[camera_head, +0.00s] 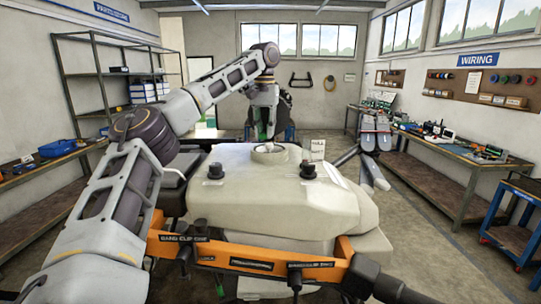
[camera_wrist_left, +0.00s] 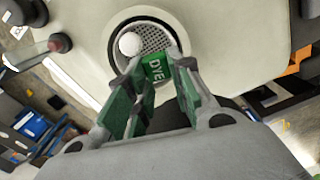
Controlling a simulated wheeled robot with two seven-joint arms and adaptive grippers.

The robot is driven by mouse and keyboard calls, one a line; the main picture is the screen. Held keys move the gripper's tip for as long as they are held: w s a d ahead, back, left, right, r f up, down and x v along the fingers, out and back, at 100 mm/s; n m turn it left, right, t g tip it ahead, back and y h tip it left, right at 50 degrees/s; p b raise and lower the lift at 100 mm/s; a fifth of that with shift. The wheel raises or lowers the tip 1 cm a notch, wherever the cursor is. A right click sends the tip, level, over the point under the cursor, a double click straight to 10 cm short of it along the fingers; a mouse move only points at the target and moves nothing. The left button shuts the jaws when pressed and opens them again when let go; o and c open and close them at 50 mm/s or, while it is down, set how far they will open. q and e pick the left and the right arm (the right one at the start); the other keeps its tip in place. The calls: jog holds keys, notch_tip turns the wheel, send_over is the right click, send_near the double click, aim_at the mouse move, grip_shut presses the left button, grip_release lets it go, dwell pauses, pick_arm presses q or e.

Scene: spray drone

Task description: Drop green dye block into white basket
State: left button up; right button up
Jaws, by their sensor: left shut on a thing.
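The green dye block (camera_wrist_left: 155,68), marked "DYE", is between the fingertips of my left gripper (camera_wrist_left: 153,76), which is shut on it. In the left wrist view the block overlaps the near edge of the round basket (camera_wrist_left: 161,38), a perforated grey mesh inside a pale rim. A white ball (camera_wrist_left: 130,44) shows at the basket's left side. In the head view my left gripper (camera_head: 264,132) points down just behind the basket opening (camera_head: 285,154) on top of the beige drone tank (camera_head: 270,195). I cannot tell the exact gap between block and basket. My right gripper is not in view.
An orange frame (camera_head: 245,262) crosses the tank's front. Grey folded parts (camera_head: 375,135) stand at the right. Workbenches line both walls.

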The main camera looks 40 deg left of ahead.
pick_arm(q)
jog(key=shift+f, duration=0.4)
jog(key=o, duration=0.8)
jog(key=shift+r, duration=0.15)
jog(key=shift+r, duration=3.6)
jog(key=shift+f, duration=0.1)
